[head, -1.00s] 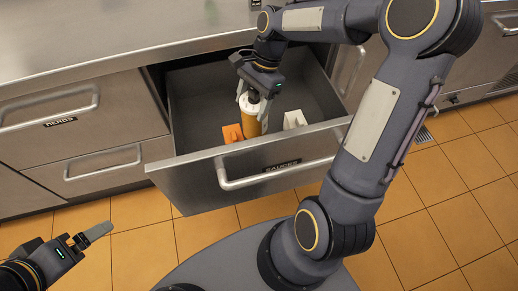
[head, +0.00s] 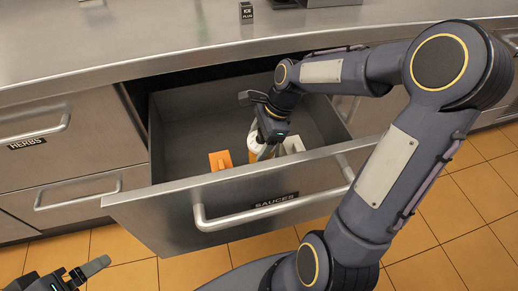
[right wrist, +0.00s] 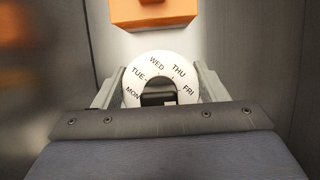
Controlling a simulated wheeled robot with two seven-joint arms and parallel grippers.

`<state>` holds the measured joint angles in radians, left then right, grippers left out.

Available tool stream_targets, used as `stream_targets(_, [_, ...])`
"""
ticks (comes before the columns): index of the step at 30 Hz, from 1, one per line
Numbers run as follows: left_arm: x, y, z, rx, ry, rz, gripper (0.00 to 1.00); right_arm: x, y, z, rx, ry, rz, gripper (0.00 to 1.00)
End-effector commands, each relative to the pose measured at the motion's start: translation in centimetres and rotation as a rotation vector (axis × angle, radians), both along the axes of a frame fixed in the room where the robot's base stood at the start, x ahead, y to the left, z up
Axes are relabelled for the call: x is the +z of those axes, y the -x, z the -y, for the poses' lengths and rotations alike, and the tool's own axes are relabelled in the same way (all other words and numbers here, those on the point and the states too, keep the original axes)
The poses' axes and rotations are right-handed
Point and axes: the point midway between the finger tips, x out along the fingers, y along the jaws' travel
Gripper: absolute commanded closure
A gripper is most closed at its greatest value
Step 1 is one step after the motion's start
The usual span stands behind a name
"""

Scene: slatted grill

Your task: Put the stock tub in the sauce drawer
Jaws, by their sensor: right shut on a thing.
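The stock tub (head: 254,142) has a white lid and an amber body. It is inside the open sauce drawer (head: 165,222), whose front reads SAUCES. My right gripper (head: 264,149) reaches down into the drawer and is shut on the tub. In the right wrist view the tub's white ring lid (right wrist: 157,64), marked MON to FRI, sits between the fingers of my right gripper (right wrist: 158,82). I cannot tell whether the tub's base touches the drawer floor. My left gripper (head: 78,272) is at the lower left, partly cut off, with only one finger clear.
An orange block (head: 221,161) lies left of the tub in the drawer, and a white block (head: 292,145) lies right of it. The drawer's left part is bare. A shut HERBS drawer (head: 75,135) is at left. A small dark block marked PLUM (head: 246,12) stands on the counter.

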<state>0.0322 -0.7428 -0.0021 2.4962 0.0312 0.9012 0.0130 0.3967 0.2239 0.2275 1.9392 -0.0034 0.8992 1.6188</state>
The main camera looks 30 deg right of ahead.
Motion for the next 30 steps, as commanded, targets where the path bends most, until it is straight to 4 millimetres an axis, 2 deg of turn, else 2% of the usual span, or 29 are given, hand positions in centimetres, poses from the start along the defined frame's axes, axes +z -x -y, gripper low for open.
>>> stream_targets(1, [-0.7, 0.0, 0.0, 0.000, 0.000, 0.000, 0.09, -1.2, 0.0, 0.0, -0.001, -0.002, -0.003, 0.95])
stream_targets(4, [-1.1, 0.0, 0.0, 0.000, 0.000, 0.000, 0.09, -2.6, 0.0, 0.0, 0.000, -0.002, -0.002, 0.95])
stream_targets(16, [-1.2, 0.0, 0.0, 0.000, 0.000, 0.000, 0.09, -3.1, 0.0, 0.0, 0.001, -0.001, 0.002, 0.95])
stream_targets(17, [-1.2, 0.0, 0.0, 0.000, 0.000, 0.000, 0.09, -3.2, 0.0, 0.0, 0.000, 0.000, -0.001, 0.33])
stream_targets(22, [-1.1, 0.0, 0.0, 0.000, 0.000, 0.000, 0.09, -3.1, 0.0, 0.0, 0.000, 0.000, 0.000, 0.12])
stream_targets(30, [-1.1, 0.0, 0.0, 0.000, 0.000, 0.000, 0.09, -3.0, 0.0, 0.0, 0.000, 0.000, 0.000, 0.12])
